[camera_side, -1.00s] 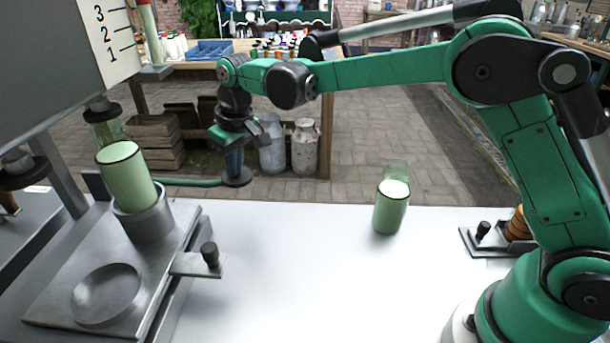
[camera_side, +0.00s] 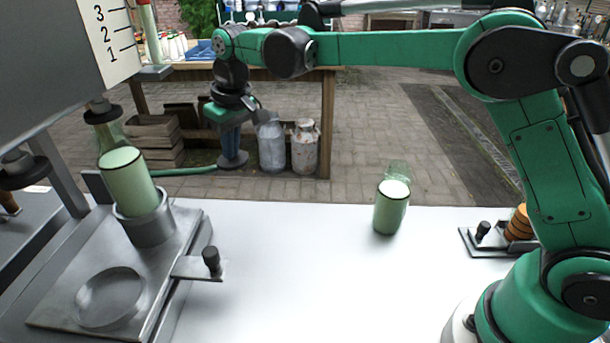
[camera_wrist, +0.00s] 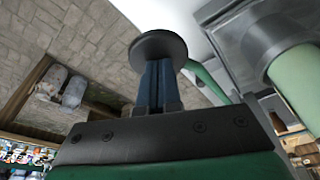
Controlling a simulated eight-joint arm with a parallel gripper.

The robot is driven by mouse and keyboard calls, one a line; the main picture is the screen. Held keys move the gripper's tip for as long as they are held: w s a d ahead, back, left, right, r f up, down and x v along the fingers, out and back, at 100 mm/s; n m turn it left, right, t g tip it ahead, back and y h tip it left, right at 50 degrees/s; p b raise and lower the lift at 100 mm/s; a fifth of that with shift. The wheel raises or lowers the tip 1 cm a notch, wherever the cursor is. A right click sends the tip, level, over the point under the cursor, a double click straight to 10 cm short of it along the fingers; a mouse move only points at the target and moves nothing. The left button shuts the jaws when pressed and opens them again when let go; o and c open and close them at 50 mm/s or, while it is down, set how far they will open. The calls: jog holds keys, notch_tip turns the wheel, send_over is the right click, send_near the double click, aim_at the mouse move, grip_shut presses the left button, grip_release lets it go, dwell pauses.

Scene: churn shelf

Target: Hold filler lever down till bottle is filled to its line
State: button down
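The bottle (camera_side: 128,183) stands tilted in the picture in a grey cup on the filler, under the dark nozzle (camera_side: 101,113). Pale green liquid fills it up to about its dark line, with clear glass above. The filler lever (camera_side: 185,172) is a green bar ending in a dark round pad (camera_side: 233,161). My gripper (camera_side: 232,150) points down with its blue fingers together, their tips at the top of the pad. In the wrist view the shut fingers (camera_wrist: 157,85) meet the pad (camera_wrist: 158,47), which hides the tips; the bottle also shows there (camera_wrist: 298,82).
A second bottle (camera_side: 391,208) with green liquid stands on the white table (camera_side: 300,260). A plate with a black knob (camera_side: 211,260) is at the filler's front. Another knob and orange discs (camera_side: 519,224) are at right. The table's middle is clear.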

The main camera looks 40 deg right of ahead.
jog(key=shift+r, duration=0.1)
jog(key=shift+w+v, duration=0.2)
jog(key=shift+v, duration=0.8)
jog(key=shift+w+v, duration=0.2)
jog(key=shift+v, duration=0.75)
jog(key=shift+w+v, duration=0.2)
jog(key=shift+v, duration=0.8)
jog(key=shift+a+r, duration=0.1)
jog(key=shift+a, duration=0.05)
jog(key=shift+s+r, duration=0.15)
jog(key=shift+s, duration=0.05)
jog(key=s+d+m+t, duration=0.2)
jog(key=s+d, duration=0.4)
jog(key=s, duration=0.3)
jog(key=s+d+f+m+t, duration=0.1)
jog(key=s+d+f+t, duration=0.1)
jog(key=s+f, duration=0.4)
jog(key=s+d, duration=0.1)
jog(key=s, duration=0.2)
jog(key=shift+s+d+f+t+h, duration=0.3)
jog(key=shift+s+d+t, duration=0.05)
jog(key=shift+s+t, duration=0.05)
